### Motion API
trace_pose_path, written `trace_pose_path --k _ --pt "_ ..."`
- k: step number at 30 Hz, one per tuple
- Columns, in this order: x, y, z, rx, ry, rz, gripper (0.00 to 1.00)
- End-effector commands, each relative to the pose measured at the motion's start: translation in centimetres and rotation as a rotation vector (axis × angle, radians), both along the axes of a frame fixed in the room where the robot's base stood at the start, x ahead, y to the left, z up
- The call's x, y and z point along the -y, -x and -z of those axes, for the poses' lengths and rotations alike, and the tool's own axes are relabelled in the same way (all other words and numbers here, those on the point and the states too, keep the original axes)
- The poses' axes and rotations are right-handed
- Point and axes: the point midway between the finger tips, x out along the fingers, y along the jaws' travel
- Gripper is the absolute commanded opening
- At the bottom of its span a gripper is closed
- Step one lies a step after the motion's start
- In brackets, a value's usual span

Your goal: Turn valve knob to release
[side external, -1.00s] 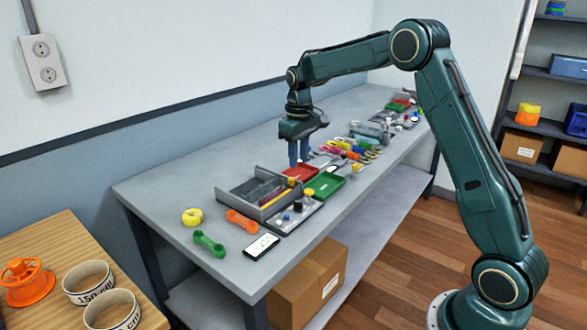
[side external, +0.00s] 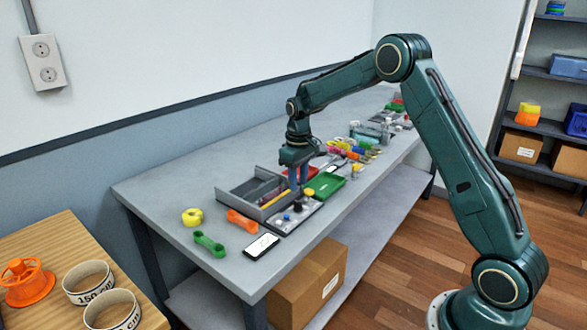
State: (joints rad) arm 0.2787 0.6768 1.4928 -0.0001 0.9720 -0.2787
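A grey panel (side external: 285,223) lies near the front edge of the bench and carries several small knobs and fittings. I cannot tell for certain which is the valve knob. My gripper (side external: 298,190) points straight down, with its fingertips just above or at the black knob. The two blue fingers look apart, with a small gap between them. Contact with the knob is too small to make out.
A grey divided tray (side external: 247,207) stands left of the panel. A green tray (side external: 326,185) lies to the right, close to my fingers. A phone (side external: 262,246), a green wrench-like piece (side external: 209,243), an orange one (side external: 242,221) and a yellow ring (side external: 192,217) lie at the front left.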

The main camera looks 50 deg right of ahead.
Motion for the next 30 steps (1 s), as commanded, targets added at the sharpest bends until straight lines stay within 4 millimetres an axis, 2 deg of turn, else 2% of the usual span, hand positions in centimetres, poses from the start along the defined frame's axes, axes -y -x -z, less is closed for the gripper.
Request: trace_pose_path --k 6,12,18,27,30 --pt "0.0 0.1 3.4 -0.003 -0.001 0.000 0.32" --pt "0.0 0.0 5.7 -0.002 -0.001 0.000 0.32" --pt "0.0 0.0 6.6 0.000 0.000 0.000 0.32" --pt "0.0 0.0 6.7 0.000 0.000 0.000 0.32" --pt "0.0 0.0 6.7 0.000 0.000 0.000 0.12"
